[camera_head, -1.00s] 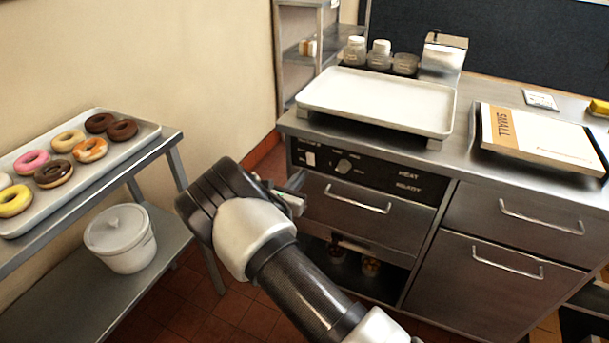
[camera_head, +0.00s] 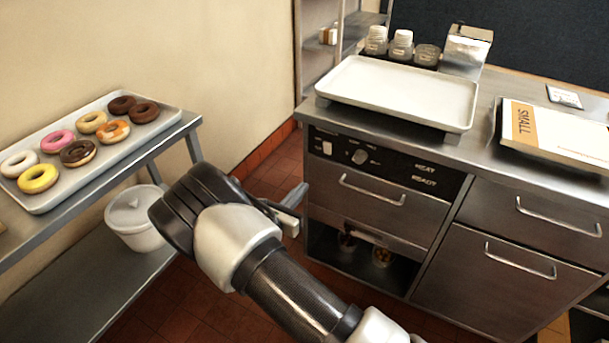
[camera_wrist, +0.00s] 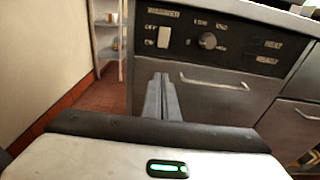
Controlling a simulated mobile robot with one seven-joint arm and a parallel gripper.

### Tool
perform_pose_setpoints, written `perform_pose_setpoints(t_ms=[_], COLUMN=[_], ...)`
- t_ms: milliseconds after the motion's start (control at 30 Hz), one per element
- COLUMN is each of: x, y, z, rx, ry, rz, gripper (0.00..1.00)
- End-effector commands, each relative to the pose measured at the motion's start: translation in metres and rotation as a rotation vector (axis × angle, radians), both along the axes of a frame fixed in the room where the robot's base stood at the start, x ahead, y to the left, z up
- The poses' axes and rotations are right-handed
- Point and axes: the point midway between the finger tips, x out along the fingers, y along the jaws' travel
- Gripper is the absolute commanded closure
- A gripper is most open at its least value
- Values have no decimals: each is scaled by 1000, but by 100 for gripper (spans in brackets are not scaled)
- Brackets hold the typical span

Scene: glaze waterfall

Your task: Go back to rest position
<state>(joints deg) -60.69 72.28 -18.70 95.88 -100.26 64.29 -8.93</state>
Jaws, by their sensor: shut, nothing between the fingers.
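My gripper (camera_head: 293,208) is in the head view, in the gap between the donut rack and the steel counter. Its fingers point to the right, toward the warmer's control panel. The fingers are shut together with nothing between them. In the wrist view, the closed fingers (camera_wrist: 162,97) stand in front of the drawer front, below the off switch. I cannot tell the exact distance from fingers to cabinet, but they look apart from it.
A tray (camera_head: 106,158) of several donuts lies on the left rack, with a white lidded bucket (camera_head: 133,217) below. An empty white tray (camera_head: 400,92) and a SMALL box (camera_head: 560,135) rest on the counter (camera_head: 480,150). The tiled floor between is clear.

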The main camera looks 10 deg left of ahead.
Motion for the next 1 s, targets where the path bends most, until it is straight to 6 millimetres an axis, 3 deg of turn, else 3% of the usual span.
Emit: perform_pose_setpoints(t_ms=[133,233,367,467,600,700,833,1000], x=[0,3,5,-5,-38,-69,-115,-178], y=[-1,-13,-61,-115,-182,-219,-253,-276], z=[1,14,55,94,141,168,199,234], rx=[3,40,188,363,627,816,1072,1414], ry=[-1,-4,-16,-30,-57,-81,-124,-191], rz=[-3,-51,-235,-441,-721,-902,-1112,-1339], gripper=[100,100,100,100,100,100,100,100])
